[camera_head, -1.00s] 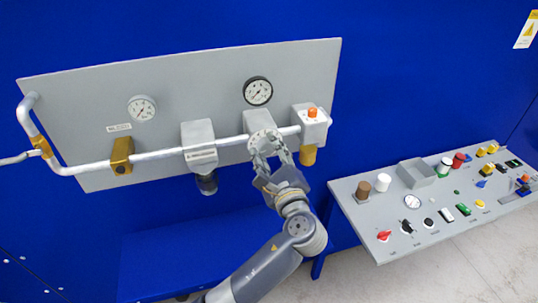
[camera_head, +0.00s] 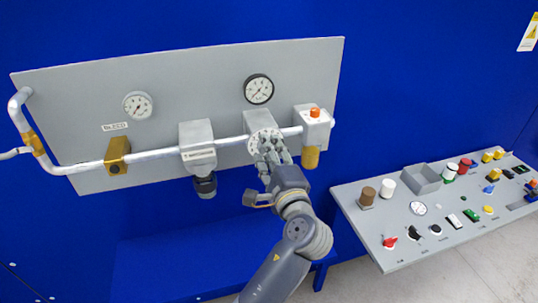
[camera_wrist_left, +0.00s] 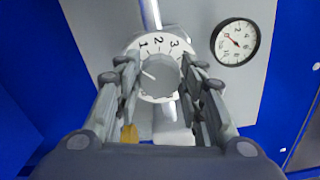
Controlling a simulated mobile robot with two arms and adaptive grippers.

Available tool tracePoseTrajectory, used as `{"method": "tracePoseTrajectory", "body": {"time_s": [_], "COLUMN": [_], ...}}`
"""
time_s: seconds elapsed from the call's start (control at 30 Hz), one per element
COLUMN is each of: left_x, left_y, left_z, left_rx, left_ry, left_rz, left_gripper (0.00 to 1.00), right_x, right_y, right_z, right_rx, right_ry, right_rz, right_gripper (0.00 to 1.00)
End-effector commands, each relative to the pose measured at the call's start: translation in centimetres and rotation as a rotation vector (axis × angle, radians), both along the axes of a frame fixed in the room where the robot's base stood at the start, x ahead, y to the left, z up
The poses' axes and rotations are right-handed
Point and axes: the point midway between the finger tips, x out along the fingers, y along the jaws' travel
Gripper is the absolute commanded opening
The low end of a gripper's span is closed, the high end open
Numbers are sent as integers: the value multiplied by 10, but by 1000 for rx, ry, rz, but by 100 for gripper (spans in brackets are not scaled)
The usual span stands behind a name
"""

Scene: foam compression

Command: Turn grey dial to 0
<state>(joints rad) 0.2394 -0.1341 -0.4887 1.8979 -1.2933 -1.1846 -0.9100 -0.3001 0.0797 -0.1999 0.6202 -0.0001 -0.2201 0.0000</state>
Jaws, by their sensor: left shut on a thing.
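The grey dial (camera_wrist_left: 160,75) sits on a grey box (camera_head: 260,120) on the pipe. In the head view the fingers cover much of the dial. The lower part of the ring is hidden. My right gripper is not in view.
A black-rimmed gauge (camera_head: 258,89) is above the dial; a smaller gauge (camera_head: 137,105) is further left. A valve box with an orange button (camera_head: 314,112) stands just right of the dial. A control panel (camera_head: 400,255) with several knobs is at right.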

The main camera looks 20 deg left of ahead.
Motion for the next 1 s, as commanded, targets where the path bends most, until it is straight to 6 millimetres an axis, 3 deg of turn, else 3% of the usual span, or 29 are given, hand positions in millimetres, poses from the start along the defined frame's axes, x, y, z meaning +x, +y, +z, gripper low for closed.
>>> {"method": "tracePoseTrajectory", "body": {"time_s": [0.4,0.43,0.5,1.0], "left_x": [0,0,0,0], "left_y": [0,0,0,0], "left_z": [0,0,0,0], "left_rx": [-9,-9,-9,-1], "left_ry": [-5,-5,-5,-1], "left_rz": [1,1,1,0], "left_gripper": [13,41,57,57], "right_x": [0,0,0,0], "right_y": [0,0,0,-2], "right_z": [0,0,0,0], "right_rx": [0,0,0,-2], "right_ry": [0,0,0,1], "right_rz": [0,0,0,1], "right_gripper": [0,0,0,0]}}
